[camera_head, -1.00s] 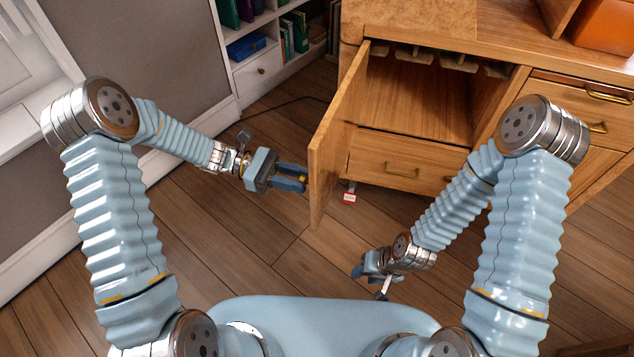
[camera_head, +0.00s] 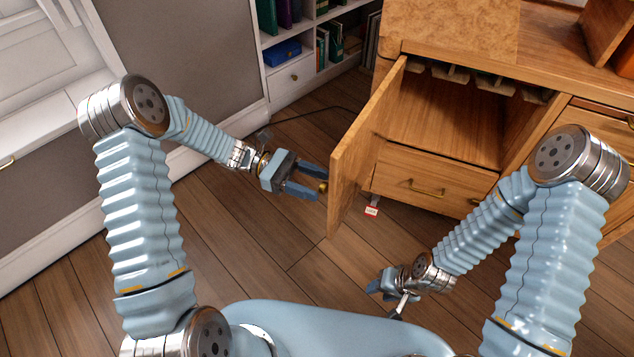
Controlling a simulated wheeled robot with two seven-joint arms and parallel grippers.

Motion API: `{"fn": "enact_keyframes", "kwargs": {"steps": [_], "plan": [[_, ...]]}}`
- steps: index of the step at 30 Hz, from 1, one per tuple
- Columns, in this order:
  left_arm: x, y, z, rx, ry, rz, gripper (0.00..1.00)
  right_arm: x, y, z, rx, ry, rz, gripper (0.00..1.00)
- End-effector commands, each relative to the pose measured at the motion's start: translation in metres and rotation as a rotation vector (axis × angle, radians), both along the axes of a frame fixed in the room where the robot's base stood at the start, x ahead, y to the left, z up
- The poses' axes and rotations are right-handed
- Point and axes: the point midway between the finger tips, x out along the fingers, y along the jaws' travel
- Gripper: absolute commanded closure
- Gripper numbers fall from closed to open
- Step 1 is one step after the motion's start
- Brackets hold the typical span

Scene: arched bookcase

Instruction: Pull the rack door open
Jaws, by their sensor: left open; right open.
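The wooden rack door (camera_head: 362,150) hangs wide open on the left side of the cabinet's compartment (camera_head: 445,115), swung out toward me. A small round brass knob (camera_head: 322,187) shows at the outer face of the door. My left gripper (camera_head: 312,187) is on the outer, left side of the door, its fingers apart and pointing at the door near the knob. I cannot tell whether a finger touches it. My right gripper (camera_head: 382,288) is low over the floor, in front of the cabinet and away from the door. Its fingertips are partly hidden.
A drawer with a brass handle (camera_head: 427,188) sits below the open compartment. A white bookcase (camera_head: 305,55) stands behind at left. The wooden floor (camera_head: 300,285) before me is clear.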

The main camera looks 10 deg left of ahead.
Motion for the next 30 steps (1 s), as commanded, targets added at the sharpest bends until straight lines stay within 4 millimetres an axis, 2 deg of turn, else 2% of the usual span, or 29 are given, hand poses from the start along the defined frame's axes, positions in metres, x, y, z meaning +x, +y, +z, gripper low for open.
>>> {"fn": "enact_keyframes", "kwargs": {"steps": [9,15,21,30], "plan": [[0.020,0.074,-0.002,0.002,-0.003,0.005,0.46,0.001,-0.002,-0.008,-0.003,-0.002,-0.004,0.57],[0.028,0.108,-0.001,0.002,-0.001,0.003,0.46,0.001,-0.004,-0.011,-0.005,-0.002,-0.006,0.57],[0.031,0.120,0.000,0.000,0.000,0.002,0.46,0.002,-0.004,-0.012,-0.006,-0.003,-0.007,0.57],[0.031,0.120,0.000,0.001,0.000,0.002,0.46,0.002,-0.004,-0.012,-0.005,-0.003,-0.007,0.57]]}}
